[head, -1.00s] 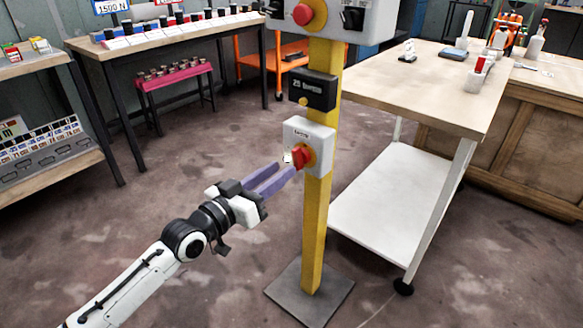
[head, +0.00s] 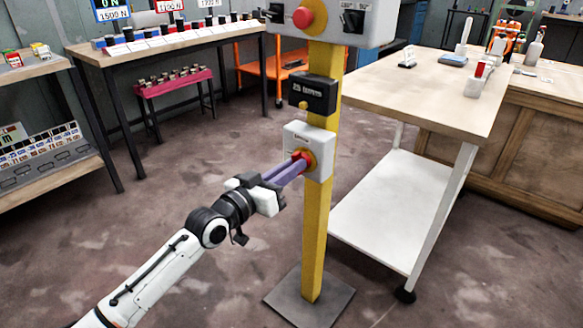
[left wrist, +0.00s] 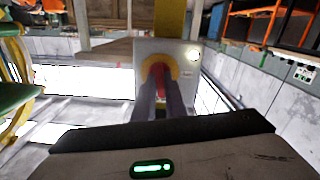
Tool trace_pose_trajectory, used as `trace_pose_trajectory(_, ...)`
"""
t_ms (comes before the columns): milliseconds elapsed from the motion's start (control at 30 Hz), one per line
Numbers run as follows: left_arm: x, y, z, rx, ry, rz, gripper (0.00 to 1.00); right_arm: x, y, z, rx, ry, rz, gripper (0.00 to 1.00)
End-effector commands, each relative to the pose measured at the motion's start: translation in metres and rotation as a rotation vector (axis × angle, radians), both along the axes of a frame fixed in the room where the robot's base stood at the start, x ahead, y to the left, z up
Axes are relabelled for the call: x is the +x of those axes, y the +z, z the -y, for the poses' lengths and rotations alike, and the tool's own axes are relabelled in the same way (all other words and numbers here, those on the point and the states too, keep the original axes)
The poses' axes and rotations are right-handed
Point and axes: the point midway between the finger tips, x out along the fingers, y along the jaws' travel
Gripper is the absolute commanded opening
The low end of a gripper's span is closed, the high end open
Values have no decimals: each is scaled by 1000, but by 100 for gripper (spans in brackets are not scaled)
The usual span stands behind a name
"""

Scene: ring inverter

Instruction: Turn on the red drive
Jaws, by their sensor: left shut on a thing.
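The red drive switch (head: 303,156) is a red knob on a yellow disc, set in a light grey box (head: 321,138) on a yellow post. My left gripper (head: 299,164) is at the knob, its purple fingers closed on it from the front left. In the left wrist view the red knob (left wrist: 157,72) sits between the two fingertips (left wrist: 158,84), partly hidden by them, with the yellow disc (left wrist: 175,67) around it. The knob's exact angle is hard to tell. My right gripper is not in view.
Above the box on the yellow post (head: 312,235) are a black display box (head: 312,92) and a panel with a red push button (head: 302,17). A white-legged table (head: 420,88) stands close on the right.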

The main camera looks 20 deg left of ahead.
Motion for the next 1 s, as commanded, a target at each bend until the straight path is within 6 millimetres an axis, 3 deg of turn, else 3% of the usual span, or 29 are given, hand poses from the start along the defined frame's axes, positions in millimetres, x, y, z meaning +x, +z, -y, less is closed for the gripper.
trace_pose_trajectory(233,0,2,0,194,0,79,0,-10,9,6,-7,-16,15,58)
trace_pose_trajectory(533,-1,-1,1,220,-1,92,0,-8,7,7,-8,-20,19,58)
trace_pose_trajectory(567,-1,-1,1,220,-1,92,13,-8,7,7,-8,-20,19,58)
trace_pose_trajectory(667,-1,-1,1,219,-1,92,29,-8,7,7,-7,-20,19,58)
trace_pose_trajectory(1000,-3,0,0,217,0,91,30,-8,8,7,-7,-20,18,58)
